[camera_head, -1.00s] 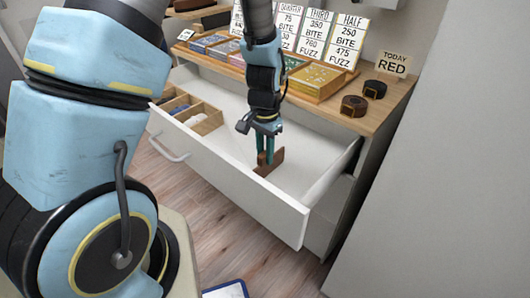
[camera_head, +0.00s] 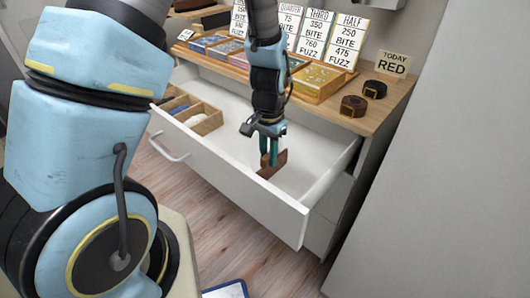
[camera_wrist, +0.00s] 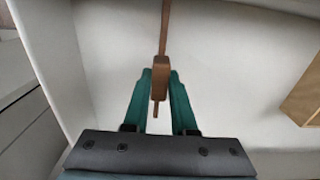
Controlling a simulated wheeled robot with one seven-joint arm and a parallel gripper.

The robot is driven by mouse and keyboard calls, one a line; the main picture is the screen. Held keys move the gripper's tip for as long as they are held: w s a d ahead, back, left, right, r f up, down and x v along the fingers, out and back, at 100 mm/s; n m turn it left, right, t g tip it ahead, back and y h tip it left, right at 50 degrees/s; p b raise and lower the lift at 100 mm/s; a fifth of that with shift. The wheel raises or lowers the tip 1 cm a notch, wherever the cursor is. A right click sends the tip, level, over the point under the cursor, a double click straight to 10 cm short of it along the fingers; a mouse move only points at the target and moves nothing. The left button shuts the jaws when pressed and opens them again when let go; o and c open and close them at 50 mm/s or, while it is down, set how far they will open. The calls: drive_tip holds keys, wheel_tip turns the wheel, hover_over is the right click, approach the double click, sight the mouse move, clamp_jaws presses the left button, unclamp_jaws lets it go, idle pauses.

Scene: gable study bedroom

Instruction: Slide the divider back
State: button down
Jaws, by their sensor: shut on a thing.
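The brown wooden divider (camera_head: 272,165) stands in the right part of the open white drawer (camera_head: 235,178). My gripper (camera_head: 269,152) reaches down into the drawer and is shut on the divider's upper part. In the wrist view the divider (camera_wrist: 161,78) shows edge-on between the two green fingers of my gripper (camera_wrist: 160,90), with its thin board running away toward the top of the picture. The divider's lower edge is partly hidden, so I cannot tell whether it touches the drawer floor.
A wooden compartment tray (camera_head: 205,121) with cloth-like items sits at the drawer's left end. On the top above are a box of cards (camera_head: 319,80), price signs, two dark round rolls (camera_head: 354,105) and a "TODAY RED" sign (camera_head: 395,64). The drawer floor between tray and divider is clear.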

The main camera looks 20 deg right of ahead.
drive_tip(key=s+d, duration=0.1)
drive_tip(key=s, duration=0.2)
drive_tip(key=s+d, duration=0.2)
drive_tip(key=s, duration=0.1)
drive_tip(key=s+d+p, duration=0.1)
drive_tip(key=s+d, duration=0.1)
drive_tip(key=s, duration=0.1)
drive_tip(key=shift+s+d, duration=0.2)
drive_tip(key=shift+s, duration=0.1)
drive_tip(key=c, duration=0.7)
unclamp_jaws()
